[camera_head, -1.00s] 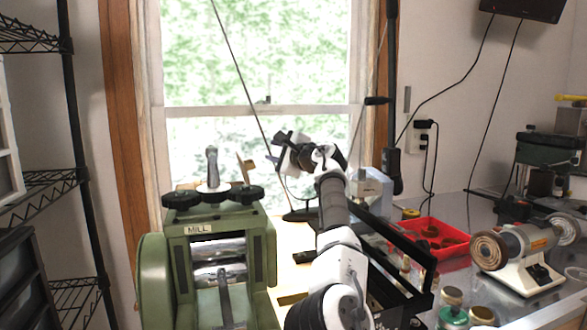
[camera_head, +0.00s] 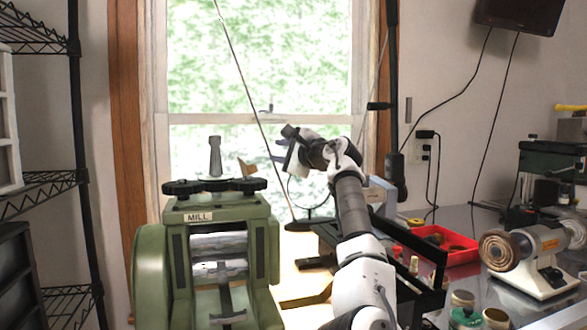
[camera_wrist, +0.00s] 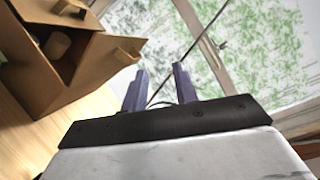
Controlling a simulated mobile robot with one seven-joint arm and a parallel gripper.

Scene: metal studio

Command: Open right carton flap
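The brown cardboard carton (camera_wrist: 62,80) is at the upper left of the wrist view, appearing tilted. Its top is at least partly open, and a pale cylinder (camera_wrist: 57,45) shows inside. One flap (camera_wrist: 125,50) sticks out at the carton's right in this view, and another (camera_wrist: 70,7) shows at the top. I cannot tell which is the task's right flap. In the head view only a brown flap (camera_head: 246,168) shows above the mill; the mill hides the rest. My gripper (camera_wrist: 160,86) has its two purple fingers apart and empty, beside the carton and not touching it.
The green mill (camera_head: 201,216) stands in front of the carton in the head view. A window (camera_head: 260,70) is behind. A red tray (camera_head: 455,249), a polishing machine (camera_head: 530,255) and small jars (camera_head: 465,312) are on the right. A black wire shelf (camera_head: 75,180) stands left.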

